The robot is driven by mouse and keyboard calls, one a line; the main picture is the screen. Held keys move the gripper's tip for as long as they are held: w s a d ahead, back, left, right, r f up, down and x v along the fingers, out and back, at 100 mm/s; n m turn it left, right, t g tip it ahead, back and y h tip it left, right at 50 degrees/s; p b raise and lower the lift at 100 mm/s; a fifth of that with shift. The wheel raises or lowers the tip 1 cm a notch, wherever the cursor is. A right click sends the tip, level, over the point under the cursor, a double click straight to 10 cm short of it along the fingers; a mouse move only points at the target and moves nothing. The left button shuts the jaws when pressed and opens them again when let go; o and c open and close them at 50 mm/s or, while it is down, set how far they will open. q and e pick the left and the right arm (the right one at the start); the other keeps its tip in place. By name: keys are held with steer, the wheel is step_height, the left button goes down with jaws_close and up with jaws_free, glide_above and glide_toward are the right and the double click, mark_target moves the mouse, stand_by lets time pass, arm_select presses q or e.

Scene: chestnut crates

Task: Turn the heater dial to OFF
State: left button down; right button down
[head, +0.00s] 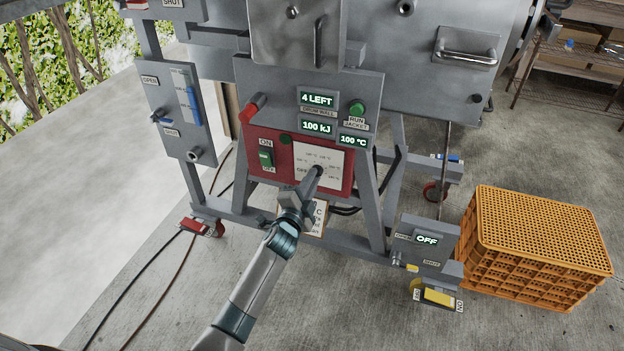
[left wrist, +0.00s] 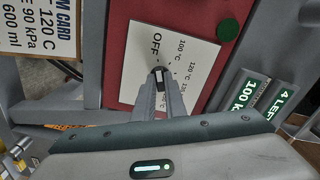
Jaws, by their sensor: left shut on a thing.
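The heater dial (left wrist: 158,71) is a small dark knob on a white scale plate (head: 330,158) set in a red panel (head: 263,146). In the left wrist view the plate shows OFF and marks such as 100 °C and 120 °C around the knob. My left gripper (head: 317,173) reaches the dial from the front and is shut on it; its fingers also show in the left wrist view (left wrist: 159,84). The fingers hide much of the knob, and I cannot tell exactly which mark it points to. My right gripper is not in view.
Displays above read 4 LEFT (head: 317,99), 100 kJ and 100 °C. An orange crate (head: 535,265) stands on the floor at right. Cables lie on the floor at left.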

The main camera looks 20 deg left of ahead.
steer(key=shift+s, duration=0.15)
arm_select(q)
steer(key=c, duration=1.8)
jaws_free()
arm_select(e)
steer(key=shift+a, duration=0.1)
